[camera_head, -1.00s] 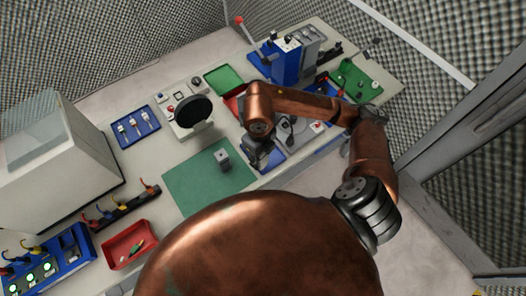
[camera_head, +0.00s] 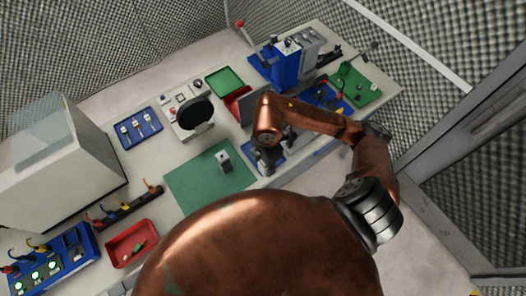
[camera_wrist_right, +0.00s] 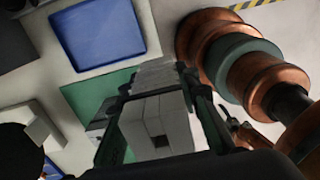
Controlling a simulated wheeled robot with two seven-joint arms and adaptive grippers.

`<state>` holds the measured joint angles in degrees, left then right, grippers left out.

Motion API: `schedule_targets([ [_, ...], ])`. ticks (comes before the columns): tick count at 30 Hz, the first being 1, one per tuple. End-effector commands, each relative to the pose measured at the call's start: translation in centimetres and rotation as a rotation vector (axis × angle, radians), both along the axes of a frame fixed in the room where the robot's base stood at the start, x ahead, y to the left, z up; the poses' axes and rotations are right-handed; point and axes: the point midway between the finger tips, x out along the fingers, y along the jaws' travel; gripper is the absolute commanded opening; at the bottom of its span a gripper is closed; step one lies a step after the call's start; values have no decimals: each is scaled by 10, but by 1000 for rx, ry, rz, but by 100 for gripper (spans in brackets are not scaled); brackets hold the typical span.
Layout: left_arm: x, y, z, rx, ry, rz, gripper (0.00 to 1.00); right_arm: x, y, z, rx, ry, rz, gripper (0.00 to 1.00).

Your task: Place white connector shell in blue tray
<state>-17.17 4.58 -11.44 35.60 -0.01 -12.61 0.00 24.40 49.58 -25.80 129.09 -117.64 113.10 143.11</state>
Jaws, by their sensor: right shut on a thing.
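The white connector shell (camera_wrist_right: 158,125) is a pale block with a small dark square opening, seen in the right wrist view. My right gripper (camera_wrist_right: 158,92) is shut on it, with a dark finger on each side. The blue tray (camera_wrist_right: 102,32) is a shallow rectangle, with its inside empty in that view, beyond the fingertips and to their left. In the head view my right gripper (camera_head: 268,158) is over the bench near its front edge, and the arm hides much of what lies under it. My left gripper is not in view.
A green mat (camera_head: 200,185) with a small grey block (camera_head: 223,161) lies left of the gripper. A round black disc (camera_head: 195,112) on a stand, a red bin (camera_head: 131,243), and a blue tray of parts (camera_head: 139,128) stand farther left. A blue machine (camera_head: 284,65) stands behind.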

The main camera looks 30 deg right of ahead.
Motion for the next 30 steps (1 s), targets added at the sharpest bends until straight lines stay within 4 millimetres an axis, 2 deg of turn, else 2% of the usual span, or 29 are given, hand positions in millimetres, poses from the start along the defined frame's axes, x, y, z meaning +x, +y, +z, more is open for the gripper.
schedule_targets([
  [10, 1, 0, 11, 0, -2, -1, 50, 73, -36, -34, -2, 2, -5, 3],
  [15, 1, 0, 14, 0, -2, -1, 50, 94, -46, -67, 0, 4, -2, 3],
  [21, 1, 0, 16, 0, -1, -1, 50, 109, -52, -86, 0, 0, 1, 3],
  [26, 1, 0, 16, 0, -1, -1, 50, 114, -55, -93, -1, 1, 2, 3],
  [30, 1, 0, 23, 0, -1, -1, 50, 114, -55, -112, 0, 4, 2, 3],
])
